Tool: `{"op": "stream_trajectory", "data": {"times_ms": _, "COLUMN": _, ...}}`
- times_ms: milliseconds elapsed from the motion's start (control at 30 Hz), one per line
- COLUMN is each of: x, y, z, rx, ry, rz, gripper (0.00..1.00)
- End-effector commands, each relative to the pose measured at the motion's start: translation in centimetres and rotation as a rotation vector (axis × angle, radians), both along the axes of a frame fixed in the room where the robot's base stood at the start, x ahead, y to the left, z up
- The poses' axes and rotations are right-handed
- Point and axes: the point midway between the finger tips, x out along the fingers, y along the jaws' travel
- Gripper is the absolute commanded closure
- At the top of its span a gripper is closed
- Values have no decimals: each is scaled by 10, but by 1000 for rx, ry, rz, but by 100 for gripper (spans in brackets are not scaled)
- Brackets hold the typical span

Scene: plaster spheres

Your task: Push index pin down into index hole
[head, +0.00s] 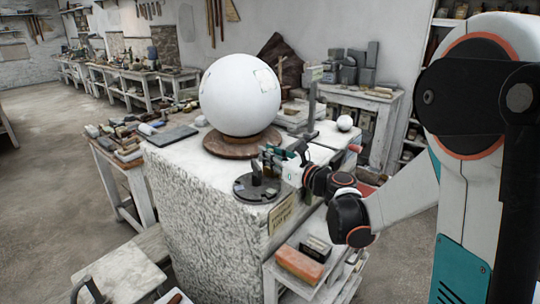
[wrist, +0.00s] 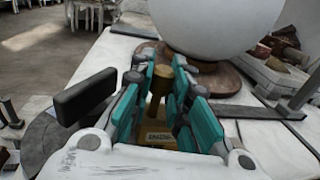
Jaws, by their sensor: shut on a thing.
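A brass-coloured pin (wrist: 158,88) with a round knob stands between the teal fingers of my gripper (wrist: 160,72) in the wrist view; I take it as the index pin. My gripper is shut on it. In the head view my gripper (head: 276,156) is at the right edge of a dark round plate (head: 246,191) on the white stone block (head: 190,160). The plate's grey edge also shows at the left of the wrist view (wrist: 38,146). The index hole is hidden, and I cannot tell how deep the pin sits.
A large white sphere (head: 238,92) on a round wooden base (head: 222,148) stands right behind my gripper. A lower shelf holds an orange-brown brick (head: 299,264).

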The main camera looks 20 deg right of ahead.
Motion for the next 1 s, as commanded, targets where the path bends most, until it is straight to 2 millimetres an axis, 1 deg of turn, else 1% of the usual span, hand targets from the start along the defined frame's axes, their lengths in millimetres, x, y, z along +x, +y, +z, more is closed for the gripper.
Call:
{"op": "stream_trajectory", "data": {"times_ms": 600, "x": 0, "y": 0, "z": -15, "rx": 0, "ry": 0, "rz": 0, "gripper": 100}}
{"op": "stream_trajectory", "data": {"times_ms": 633, "x": 0, "y": 0, "z": -14, "rx": 0, "ry": 0, "rz": 0, "gripper": 77}}
{"op": "stream_trajectory", "data": {"times_ms": 667, "x": 0, "y": 0, "z": -14, "rx": 0, "ry": 0, "rz": 0, "gripper": 70}}
{"op": "stream_trajectory", "data": {"times_ms": 700, "x": 0, "y": 0, "z": -14, "rx": 0, "ry": 0, "rz": 0, "gripper": 61}}
{"op": "stream_trajectory", "data": {"times_ms": 1000, "x": 0, "y": 0, "z": -14, "rx": 0, "ry": 0, "rz": 0, "gripper": 61}}
